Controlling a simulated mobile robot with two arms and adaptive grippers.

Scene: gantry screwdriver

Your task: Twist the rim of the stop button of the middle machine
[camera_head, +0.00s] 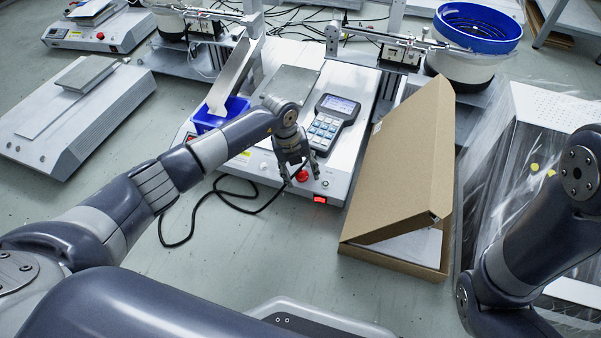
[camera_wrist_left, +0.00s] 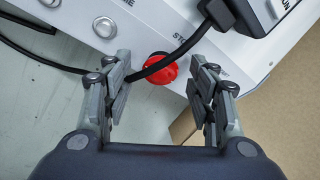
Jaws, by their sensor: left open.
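The middle machine (camera_head: 338,150) is a white box with a keypad unit on top. Its red stop button (camera_head: 302,176) sits on the sloped front, just below my left gripper (camera_head: 300,177). In the left wrist view the red stop button (camera_wrist_left: 159,69) lies between and ahead of the two fingertips of my left gripper (camera_wrist_left: 162,82). A black cable (camera_wrist_left: 178,52) crosses over part of the button there. The fingers are open, and I see no clear contact with the button. My right gripper is outside both views; only part of my right arm shows.
A keypad unit (camera_head: 329,122) and a blue bin (camera_head: 220,115) sit on the machine. An open cardboard box (camera_head: 408,165) stands close on its right. A black cable (camera_head: 189,238) loops on the floor in front. Another machine (camera_head: 75,115) stands at the left.

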